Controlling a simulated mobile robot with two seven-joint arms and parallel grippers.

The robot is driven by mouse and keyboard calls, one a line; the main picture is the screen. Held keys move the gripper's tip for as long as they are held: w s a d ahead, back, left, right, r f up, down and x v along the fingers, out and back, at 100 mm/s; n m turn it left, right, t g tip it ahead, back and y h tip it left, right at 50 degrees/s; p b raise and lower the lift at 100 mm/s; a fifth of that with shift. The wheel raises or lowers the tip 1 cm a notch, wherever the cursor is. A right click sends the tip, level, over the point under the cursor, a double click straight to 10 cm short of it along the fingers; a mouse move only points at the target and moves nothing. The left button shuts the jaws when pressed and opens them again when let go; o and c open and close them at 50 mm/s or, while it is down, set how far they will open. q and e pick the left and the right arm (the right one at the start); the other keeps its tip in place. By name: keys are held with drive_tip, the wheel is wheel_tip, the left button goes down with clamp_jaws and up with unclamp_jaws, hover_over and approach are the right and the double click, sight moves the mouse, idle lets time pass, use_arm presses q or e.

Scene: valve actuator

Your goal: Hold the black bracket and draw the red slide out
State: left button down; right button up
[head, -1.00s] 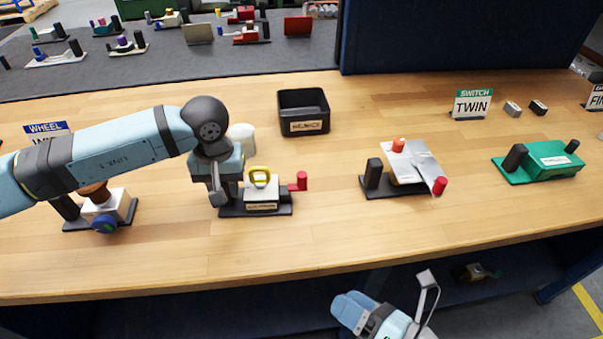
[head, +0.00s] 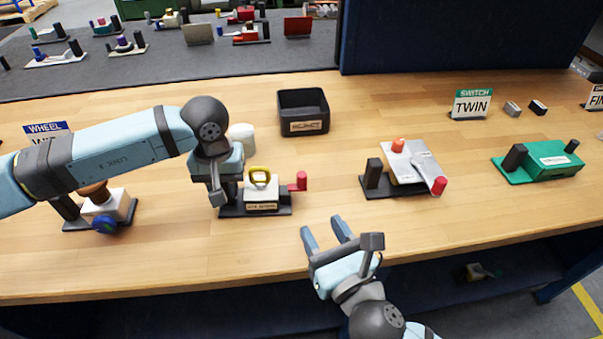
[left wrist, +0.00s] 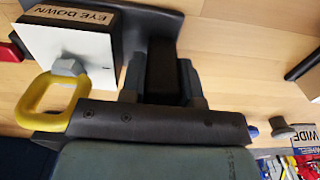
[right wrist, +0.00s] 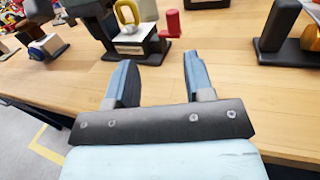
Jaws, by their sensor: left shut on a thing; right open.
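The device has a black base plate (head: 270,211), a white box (head: 262,196) with a yellow loop (head: 260,176) on top, and a red slide (head: 298,182) sticking out at its right side. The black bracket (left wrist: 162,75) is an upright post at the left end of the base. My left gripper (left wrist: 163,82) is shut on it, and hides most of it in the head view. My right gripper (head: 323,228) is open and empty over the bench's front edge, to the lower right of the device. In the right wrist view the red slide (right wrist: 171,23) appears beyond the open fingers (right wrist: 158,68).
A black bin (head: 303,112) and a white cylinder (head: 242,137) stand behind the device. A device with a silver plate (head: 418,172) stands to its right, a green one (head: 540,162) farther right. A blue-knobbed device (head: 104,210) stands to its left. The bench front is clear.

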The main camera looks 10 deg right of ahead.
sight(303, 180)
drive_tip(key=shift+w+d+r+m+h, duration=0.15)
drive_tip(key=shift+w+m+h, duration=0.35)
drive_tip(key=shift+w+h, duration=0.45)
drive_tip(key=w, duration=0.3)
drive_tip(key=w+a, duration=0.1)
drive_tip(key=w, duration=0.3)
drive_tip(key=w+a, duration=0.1)
drive_tip(key=w, duration=0.3)
drive_tip(key=shift+w, duration=0.2)
